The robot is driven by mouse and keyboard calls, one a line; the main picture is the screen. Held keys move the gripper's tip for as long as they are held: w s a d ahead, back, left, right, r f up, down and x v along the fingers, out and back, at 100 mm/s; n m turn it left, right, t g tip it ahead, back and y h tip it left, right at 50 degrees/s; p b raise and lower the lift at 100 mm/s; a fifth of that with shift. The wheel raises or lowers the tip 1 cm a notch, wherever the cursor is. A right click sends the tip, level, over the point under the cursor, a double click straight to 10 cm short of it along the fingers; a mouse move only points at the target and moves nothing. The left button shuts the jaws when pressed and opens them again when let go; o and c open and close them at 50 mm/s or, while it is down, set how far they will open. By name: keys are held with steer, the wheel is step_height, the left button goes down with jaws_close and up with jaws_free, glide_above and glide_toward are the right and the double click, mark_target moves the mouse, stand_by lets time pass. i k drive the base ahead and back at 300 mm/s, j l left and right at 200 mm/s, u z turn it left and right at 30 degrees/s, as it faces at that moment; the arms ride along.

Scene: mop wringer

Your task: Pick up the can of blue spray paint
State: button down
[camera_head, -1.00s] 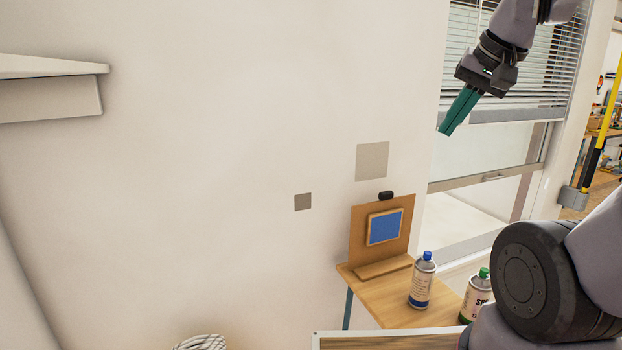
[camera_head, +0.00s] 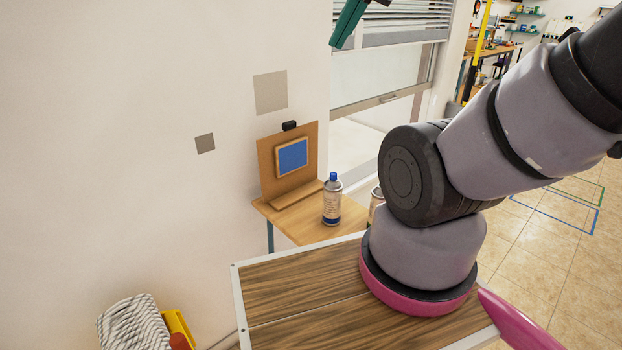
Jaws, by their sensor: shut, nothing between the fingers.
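The can of blue spray paint (camera_head: 332,203) has a blue cap and a pale label. It stands upright on a small wooden table (camera_head: 312,233) by the wall. A second can (camera_head: 375,205) stands to its right, mostly hidden behind my arm. My gripper (camera_head: 346,27), with green fingers, shows at the top edge, high above the table and well apart from the can. Its fingers are together, with nothing seen between them.
A board with a blue panel (camera_head: 292,157) stands at the back of the table. A white coiled mop head (camera_head: 138,325) and a yellow object (camera_head: 178,326) are at the lower left. A window with blinds (camera_head: 385,75) is behind. Tiled floor is open at the right.

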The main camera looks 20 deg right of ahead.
mark_target(332, 193)
steer(key=k+l+u, duration=0.35)
steer(key=k+u, duration=0.35)
steer(key=k, duration=0.25)
